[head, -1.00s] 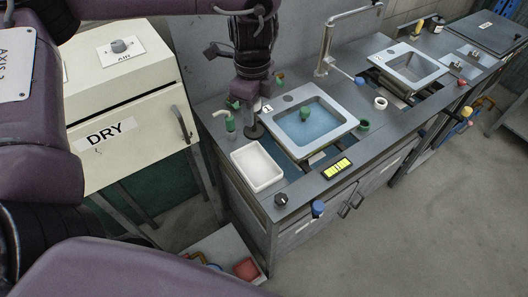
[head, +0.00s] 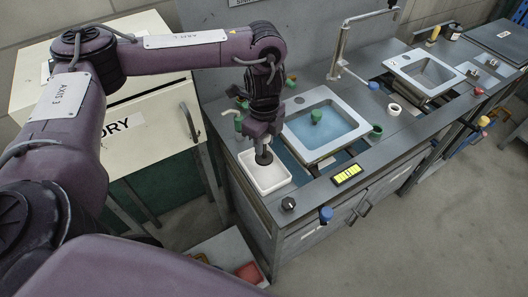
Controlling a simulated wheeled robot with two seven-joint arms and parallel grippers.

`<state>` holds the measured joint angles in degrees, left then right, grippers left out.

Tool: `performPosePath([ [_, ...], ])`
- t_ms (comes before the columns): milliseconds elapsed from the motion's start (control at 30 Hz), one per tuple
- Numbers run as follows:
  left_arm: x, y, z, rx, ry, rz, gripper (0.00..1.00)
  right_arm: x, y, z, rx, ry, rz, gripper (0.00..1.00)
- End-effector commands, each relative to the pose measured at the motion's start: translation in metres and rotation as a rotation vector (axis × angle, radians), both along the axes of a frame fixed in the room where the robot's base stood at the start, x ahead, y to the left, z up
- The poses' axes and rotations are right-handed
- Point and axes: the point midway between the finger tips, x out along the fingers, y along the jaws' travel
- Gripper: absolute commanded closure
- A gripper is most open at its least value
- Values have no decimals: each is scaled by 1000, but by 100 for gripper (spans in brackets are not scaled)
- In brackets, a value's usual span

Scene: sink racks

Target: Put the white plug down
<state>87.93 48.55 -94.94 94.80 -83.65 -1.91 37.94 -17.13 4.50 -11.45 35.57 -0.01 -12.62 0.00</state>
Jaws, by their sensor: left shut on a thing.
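My left gripper (head: 262,145) points down over the white tray (head: 286,181) at the near left end of the counter. It is shut on a small dark round piece (head: 264,158), which shows just below the fingers inside the tray's outline. The fingers hide most of this piece, and I see no white on it. I cannot tell whether it touches the tray floor. A white ring-shaped piece (head: 394,109) stands on the counter at the right, apart from the gripper. My right gripper is not in view.
A sink with blue water (head: 338,137) and a green knob (head: 316,116) lies right of the tray. A green cup-like piece (head: 376,131), a yellow display (head: 347,174) and a tall tap (head: 340,45) are near it. A cream cabinet (head: 165,115) stands left.

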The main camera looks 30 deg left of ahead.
Motion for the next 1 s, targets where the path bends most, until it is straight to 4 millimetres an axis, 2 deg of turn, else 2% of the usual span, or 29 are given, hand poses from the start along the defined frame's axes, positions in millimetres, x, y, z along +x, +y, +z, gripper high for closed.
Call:
performPosePath([
  [333,-1,-1,-38,-2,2,1,93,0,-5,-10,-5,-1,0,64],
  [767,0,0,-44,0,0,0,93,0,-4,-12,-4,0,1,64],
  [800,0,0,-43,0,0,0,66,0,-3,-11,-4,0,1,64],
  [933,0,0,-43,0,0,0,49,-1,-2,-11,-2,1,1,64],
  [1000,0,0,-43,0,0,0,48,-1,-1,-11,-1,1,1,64],
])
